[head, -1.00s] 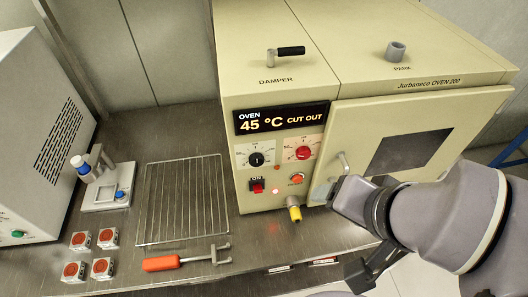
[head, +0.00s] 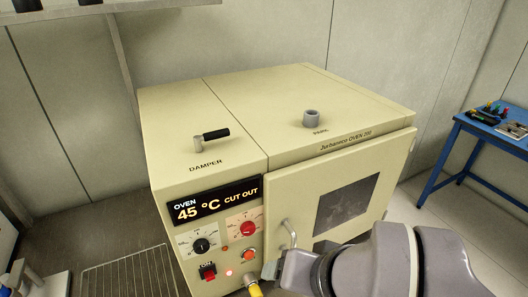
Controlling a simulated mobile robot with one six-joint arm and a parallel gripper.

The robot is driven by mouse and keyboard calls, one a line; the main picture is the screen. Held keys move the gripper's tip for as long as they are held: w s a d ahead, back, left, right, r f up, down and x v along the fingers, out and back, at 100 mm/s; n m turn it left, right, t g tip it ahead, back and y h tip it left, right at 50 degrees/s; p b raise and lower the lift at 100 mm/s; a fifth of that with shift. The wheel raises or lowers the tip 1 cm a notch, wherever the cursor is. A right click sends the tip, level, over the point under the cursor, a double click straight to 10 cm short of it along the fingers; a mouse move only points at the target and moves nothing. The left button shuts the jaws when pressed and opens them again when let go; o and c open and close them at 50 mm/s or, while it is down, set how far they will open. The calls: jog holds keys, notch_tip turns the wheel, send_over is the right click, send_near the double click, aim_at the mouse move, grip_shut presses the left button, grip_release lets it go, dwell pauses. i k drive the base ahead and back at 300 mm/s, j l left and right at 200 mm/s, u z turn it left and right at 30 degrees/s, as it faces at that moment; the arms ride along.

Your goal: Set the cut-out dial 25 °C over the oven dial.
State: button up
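The oven (head: 225,135) is a cream box with a display (head: 215,202) reading "OVEN 45 °C CUT OUT". Below the display, the black oven dial (head: 202,245) is on the left and the red cut-out dial (head: 247,228) on the right. Their scale marks are too small to read. My gripper (head: 284,270) is low in front of the oven door, to the right of the dials and close to the door handle (head: 289,232). Its fingertips do not show clearly, so I cannot tell whether it is open or touches the handle.
Below the dials are a red switch (head: 208,271), an orange reset button (head: 247,254) and a yellow fitting (head: 254,289). A damper lever (head: 211,139) and a grey park peg (head: 311,118) stand on top. A wire rack (head: 125,275) lies left; a blue table (head: 490,150) stands right.

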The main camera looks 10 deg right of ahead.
aim_at(248, 229)
jog(key=k+j+z, duration=0.2)
jog(key=j, duration=0.25)
jog(key=j+z, duration=0.25)
jog(key=j, duration=0.15)
jog(key=k+j+z, duration=0.2)
jog(key=k+j, duration=0.05)
jog(key=j, duration=0.15)
